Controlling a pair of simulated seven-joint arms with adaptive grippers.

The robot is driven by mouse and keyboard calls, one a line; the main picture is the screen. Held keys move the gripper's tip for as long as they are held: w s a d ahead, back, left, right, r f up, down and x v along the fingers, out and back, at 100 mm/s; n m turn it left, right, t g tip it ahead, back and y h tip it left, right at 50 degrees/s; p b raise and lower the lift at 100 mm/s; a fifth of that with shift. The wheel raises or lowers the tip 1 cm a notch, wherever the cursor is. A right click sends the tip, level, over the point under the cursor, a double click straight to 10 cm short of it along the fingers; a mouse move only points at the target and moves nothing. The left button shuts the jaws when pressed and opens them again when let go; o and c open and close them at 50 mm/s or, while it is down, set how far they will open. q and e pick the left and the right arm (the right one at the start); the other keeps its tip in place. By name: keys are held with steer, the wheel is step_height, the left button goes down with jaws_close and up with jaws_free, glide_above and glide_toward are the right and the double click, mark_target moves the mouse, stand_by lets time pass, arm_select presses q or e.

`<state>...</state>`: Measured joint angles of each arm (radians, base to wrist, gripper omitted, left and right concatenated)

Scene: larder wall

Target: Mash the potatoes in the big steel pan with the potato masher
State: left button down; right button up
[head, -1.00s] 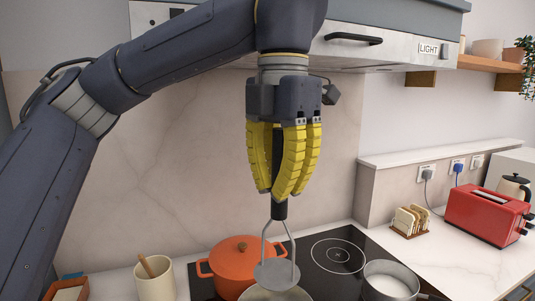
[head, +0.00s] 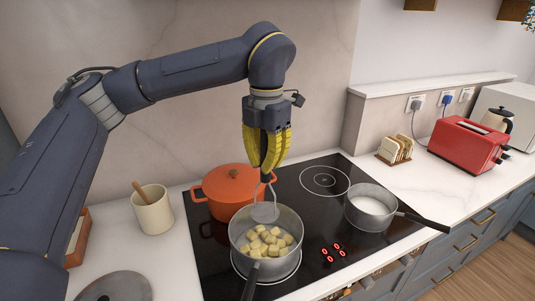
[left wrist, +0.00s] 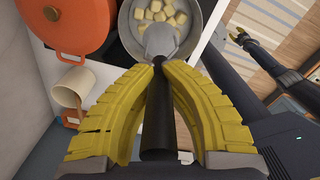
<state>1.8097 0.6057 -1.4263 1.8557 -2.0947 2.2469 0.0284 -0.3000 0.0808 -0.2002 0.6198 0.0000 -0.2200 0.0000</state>
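The big steel pan (head: 290,222) stands on the front of the black hob with several pale potato chunks (head: 265,243) in it, still in whole cubes. My left gripper (head: 267,165) is shut on the black handle of the potato masher (head: 265,212), which hangs upright. The masher's grey plate appears over the far part of the pan, above the potatoes. In the left wrist view, the yellow fingers close around the masher handle (left wrist: 158,115) and the pan (left wrist: 198,22) lies beyond. My right gripper (left wrist: 245,42) shows at the upper right there; its opening is unclear.
An orange lidded pot (head: 222,190) stands close behind and left of the pan. A small saucepan (head: 372,207) with white contents is to the right. A utensil crock (head: 153,210) and a grey round lid (head: 115,287) are at left; a red toaster (head: 468,145) is far right.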

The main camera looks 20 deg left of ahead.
mark_target(266, 192)
arm_select(q)
steer(key=shift+f, duration=4.35)
steer(key=shift+w+f, duration=0.1)
steer(key=shift+f, duration=0.15)
steer(key=shift+f, duration=2.7)
steer(key=shift+r, duration=0.15)
steer(key=shift+r, duration=2.7)
steer(key=shift+w+a, duration=0.1)
